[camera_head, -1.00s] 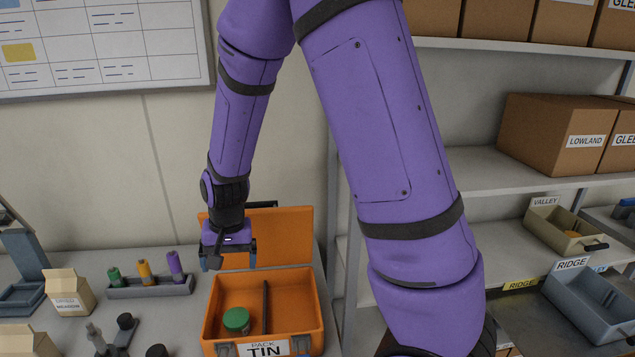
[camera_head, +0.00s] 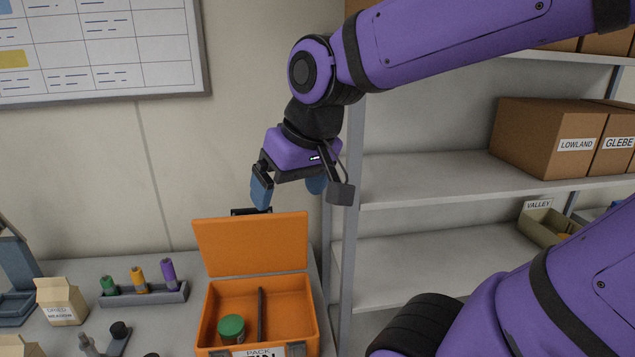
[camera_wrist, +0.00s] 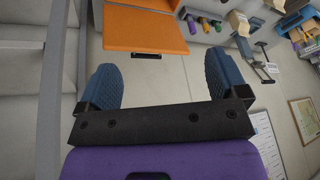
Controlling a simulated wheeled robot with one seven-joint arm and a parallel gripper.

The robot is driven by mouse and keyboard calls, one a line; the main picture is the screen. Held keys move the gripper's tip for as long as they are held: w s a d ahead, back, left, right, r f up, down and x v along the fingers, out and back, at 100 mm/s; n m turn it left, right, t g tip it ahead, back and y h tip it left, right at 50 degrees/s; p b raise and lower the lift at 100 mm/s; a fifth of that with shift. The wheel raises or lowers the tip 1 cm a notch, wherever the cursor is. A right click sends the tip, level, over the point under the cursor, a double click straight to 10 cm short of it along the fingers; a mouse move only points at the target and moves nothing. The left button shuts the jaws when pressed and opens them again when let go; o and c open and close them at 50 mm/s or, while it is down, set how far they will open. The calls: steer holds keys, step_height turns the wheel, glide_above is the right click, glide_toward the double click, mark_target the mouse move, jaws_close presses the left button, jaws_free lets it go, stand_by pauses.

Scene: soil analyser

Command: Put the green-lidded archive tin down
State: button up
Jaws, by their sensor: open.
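The green-lidded archive tin (camera_head: 231,328) stands upright in the left compartment of the open orange case (camera_head: 210,310), left of the dark divider. My gripper (camera_head: 288,193) is above and behind the case, near its raised lid, with nothing between its fingers. In the wrist view, my gripper (camera_wrist: 160,88) shows its two blue fingers spread wide apart and empty. The orange case's lid (camera_wrist: 145,30) is at the top of that view. The tin is not in the wrist view.
A rack with green, orange and purple tubes (camera_head: 145,295) and a paper carton (camera_head: 62,302) stand left of the case. Shelves with a LOWLAND box (camera_head: 545,140) and a VALLEY bin (camera_head: 545,225) are to the right. A shelf post (camera_head: 350,240) rises close beside the case.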

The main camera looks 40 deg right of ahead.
steer(key=shift+n+t+h, duration=0.3)
steer(key=shift+n+h, duration=0.1)
steer(key=s, duration=0.1)
steer(key=s+r, duration=0.1)
steer(key=s, duration=0.1)
steer(key=s+d+r, duration=0.1)
steer(key=s, duration=0.1)
